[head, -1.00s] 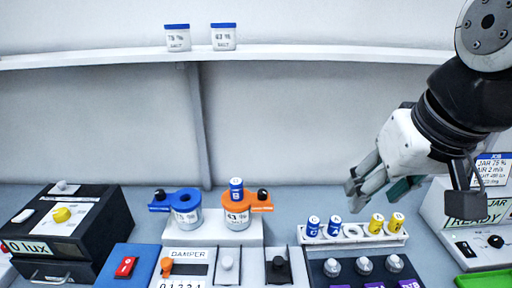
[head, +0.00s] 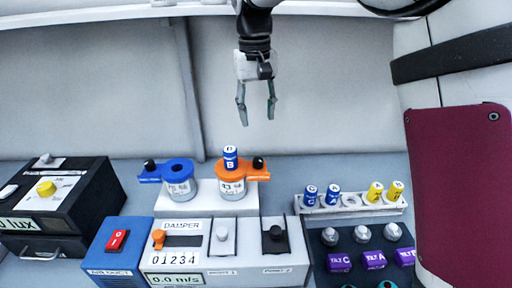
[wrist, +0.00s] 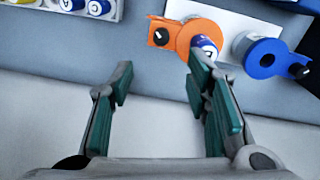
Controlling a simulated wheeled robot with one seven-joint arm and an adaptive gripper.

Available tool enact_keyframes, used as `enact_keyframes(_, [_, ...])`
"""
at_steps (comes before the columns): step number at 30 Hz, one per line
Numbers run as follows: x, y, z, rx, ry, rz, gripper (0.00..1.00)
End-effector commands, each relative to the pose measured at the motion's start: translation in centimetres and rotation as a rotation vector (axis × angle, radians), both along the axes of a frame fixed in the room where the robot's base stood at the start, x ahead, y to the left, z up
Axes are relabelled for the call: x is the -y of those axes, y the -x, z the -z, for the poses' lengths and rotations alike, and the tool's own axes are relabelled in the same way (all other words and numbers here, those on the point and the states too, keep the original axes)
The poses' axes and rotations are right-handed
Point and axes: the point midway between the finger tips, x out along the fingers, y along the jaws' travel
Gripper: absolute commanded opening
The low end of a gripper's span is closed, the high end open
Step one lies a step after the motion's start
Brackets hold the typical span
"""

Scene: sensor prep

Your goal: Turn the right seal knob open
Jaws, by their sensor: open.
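The right seal knob is a small black knob (head: 258,163) at the right end of the orange holder (head: 247,175), which sits around a white jar (head: 231,188). In the wrist view the knob (wrist: 160,37) shows a white mark, beyond my fingertips. A blue vial marked B (head: 230,158) stands upright in the orange holder's ring. The blue holder (head: 178,169), with its own black knob (head: 150,165), is to the left on another jar. My gripper (head: 257,112) is open and empty, pointing down above the orange holder, clear of it.
A white rack (head: 350,203) with blue and yellow vials stands to the right. In front are the damper panel (head: 181,226), a light switch box (head: 222,240) and a dark knob box (head: 275,236). A black lux box (head: 88,197) is at the left.

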Motion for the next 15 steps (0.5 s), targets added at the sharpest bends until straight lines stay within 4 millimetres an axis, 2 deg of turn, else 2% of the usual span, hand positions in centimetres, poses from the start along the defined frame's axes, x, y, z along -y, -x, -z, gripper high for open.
enact_keyframes(7, [-0.3, -0.2, 1.9, -0.007, 0.005, -0.004, 0.44])
enact_keyframes(15, [-0.1, -0.1, 6.9, -0.009, 0.005, -0.003, 0.44])
